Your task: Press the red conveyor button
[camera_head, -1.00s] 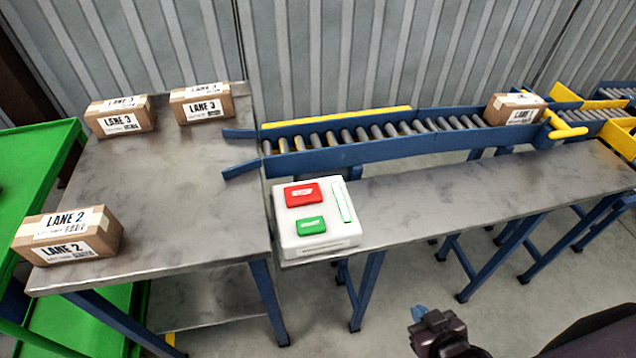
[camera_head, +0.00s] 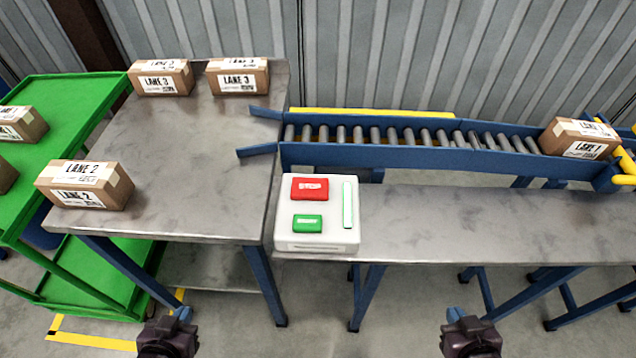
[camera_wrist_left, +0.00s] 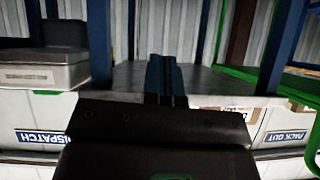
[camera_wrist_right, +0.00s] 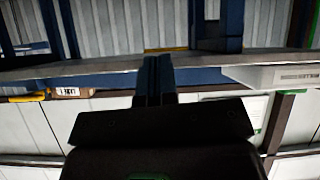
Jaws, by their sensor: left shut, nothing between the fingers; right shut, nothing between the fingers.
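The red button (camera_head: 310,188), marked STOP, is on top of a white control box (camera_head: 346,237) at the left end of the conveyor bench. A green button (camera_head: 307,222) sits below it on the same box. My left gripper (camera_head: 183,314) is shut and empty, low in the head view, to the left of the box and nearer to me. My right gripper (camera_head: 454,314) is shut and empty, low and to the right of the box. Both are apart from the box. The left wrist view shows shut blue fingers (camera_wrist_left: 166,80); the right wrist view shows shut fingers too (camera_wrist_right: 154,80).
A roller conveyor (camera_head: 400,158) behind the box carries a LANE 1 carton (camera_head: 580,139). The metal table (camera_head: 190,140) at left holds a LANE 2 carton (camera_head: 85,185) and two LANE 3 cartons. A green cart (camera_head: 70,120) stands far left. The bench right of the box is clear.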

